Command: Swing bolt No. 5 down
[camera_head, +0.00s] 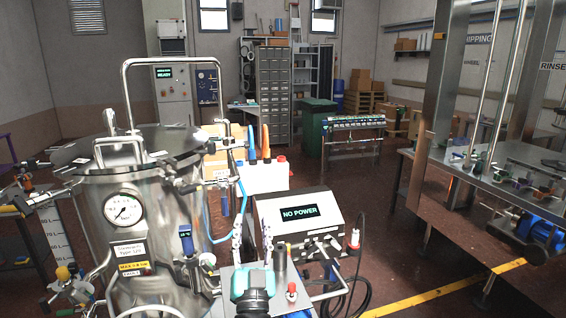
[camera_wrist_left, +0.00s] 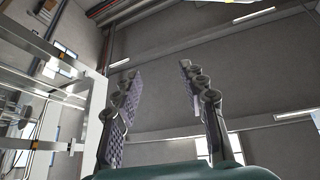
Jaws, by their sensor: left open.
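A steel pressure vessel (camera_head: 165,225) stands at the left of the head view, with a round lid (camera_head: 160,138) and a tall bent handle above it. Clamp-like bolt fittings sit around the lid's rim, one at its right side (camera_head: 226,143) and others at the left. I cannot read any number on them, so I cannot tell which is bolt No. 5. My left gripper (camera_head: 252,233) points up, right of the vessel, with its fingers apart and nothing between them. In the left wrist view its two fingers (camera_wrist_left: 160,85) stand spread against the wall and ceiling. My right gripper is not in view.
A control box (camera_head: 300,220) reading "NO POWER" stands just behind and right of my left gripper. A pressure gauge (camera_head: 124,209) and valve fittings (camera_head: 68,285) project from the vessel's front. A steel-framed bench (camera_head: 480,215) stands at the right, with open floor before it.

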